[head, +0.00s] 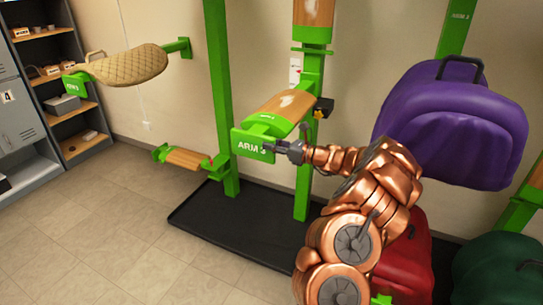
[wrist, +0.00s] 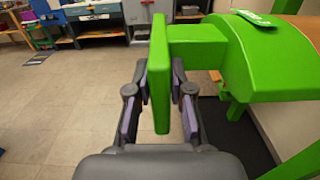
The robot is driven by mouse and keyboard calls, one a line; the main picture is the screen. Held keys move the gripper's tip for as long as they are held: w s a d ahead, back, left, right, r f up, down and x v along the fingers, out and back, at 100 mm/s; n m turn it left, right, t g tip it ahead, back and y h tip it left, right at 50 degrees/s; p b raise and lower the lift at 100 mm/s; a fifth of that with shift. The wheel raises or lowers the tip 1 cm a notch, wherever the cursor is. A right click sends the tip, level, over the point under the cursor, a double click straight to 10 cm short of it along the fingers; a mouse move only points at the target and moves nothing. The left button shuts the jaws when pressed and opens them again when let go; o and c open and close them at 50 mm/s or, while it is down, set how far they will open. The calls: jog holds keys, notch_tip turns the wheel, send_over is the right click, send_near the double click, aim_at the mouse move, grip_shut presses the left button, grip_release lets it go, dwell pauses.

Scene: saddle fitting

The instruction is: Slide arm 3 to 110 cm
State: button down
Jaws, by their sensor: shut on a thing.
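Arm 3 (head: 285,108) is a wood-topped saddle arm on a green upright post (head: 303,185). Its green end plate (head: 247,146) reads ARM 3. My gripper (head: 285,148) comes from the right and is at this plate. In the wrist view the gripper (wrist: 158,105) has its fingers on both sides of the upright green plate (wrist: 158,65), shut on it. A white scale strip (head: 295,70) with a red mark is on the post above arm 3; its figures are too small to read. A black clamp with a yellow part (head: 321,108) is beside the post.
Another wood-topped arm (head: 314,14) is above on the same post. A purple bag (head: 452,122) hangs at right, with red (head: 405,262) and dark green (head: 500,270) bags below. A quilted saddle pad (head: 125,65) is at left. A black base tray (head: 240,235) lies under the posts.

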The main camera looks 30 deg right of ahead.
notch_tip(320, 180, up, 2)
jog(key=shift+r, duration=0.25)
jog(key=shift+f, duration=0.1)
jog(key=c, duration=1)
grip_release()
jog(key=shift+c, duration=0.2)
jog(key=shift+s, duration=0.1)
jog(key=v, duration=1.2)
jog(key=shift+a, duration=0.1)
